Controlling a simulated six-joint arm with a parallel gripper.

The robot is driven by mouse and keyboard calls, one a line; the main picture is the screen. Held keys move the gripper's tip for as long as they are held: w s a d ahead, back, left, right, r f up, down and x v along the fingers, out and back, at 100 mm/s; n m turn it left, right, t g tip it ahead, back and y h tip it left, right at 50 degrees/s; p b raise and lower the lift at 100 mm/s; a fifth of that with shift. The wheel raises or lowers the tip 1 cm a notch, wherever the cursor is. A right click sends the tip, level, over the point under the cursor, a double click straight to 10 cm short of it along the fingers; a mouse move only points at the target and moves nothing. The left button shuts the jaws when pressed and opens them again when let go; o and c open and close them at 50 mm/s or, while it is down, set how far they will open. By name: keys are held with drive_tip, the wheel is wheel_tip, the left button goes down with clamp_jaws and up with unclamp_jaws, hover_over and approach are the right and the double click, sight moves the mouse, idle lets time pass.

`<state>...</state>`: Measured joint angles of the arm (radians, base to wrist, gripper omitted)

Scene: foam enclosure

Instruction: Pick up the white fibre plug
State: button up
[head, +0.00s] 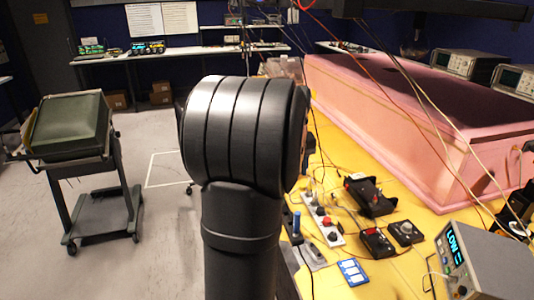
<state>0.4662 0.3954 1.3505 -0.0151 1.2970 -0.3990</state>
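I cannot make out the white fibre plug in the head view; any part of it behind my arm is hidden. My dark arm stands upright in the middle of the view and covers part of the yellow table (408,272). My gripper is not in view. Thin cables, some pale and one red, hang across the right side, but I cannot tell where they end.
The table holds a pink foam enclosure (485,165), a black device (369,195), small control boxes (377,242), a blue-and-white card (352,272) and a grey instrument with a lit display (474,262). A cart (100,207) stands on the left, with open floor around it.

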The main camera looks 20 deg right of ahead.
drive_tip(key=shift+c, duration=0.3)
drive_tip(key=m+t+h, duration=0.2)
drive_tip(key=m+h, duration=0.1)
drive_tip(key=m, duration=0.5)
approach(316, 193)
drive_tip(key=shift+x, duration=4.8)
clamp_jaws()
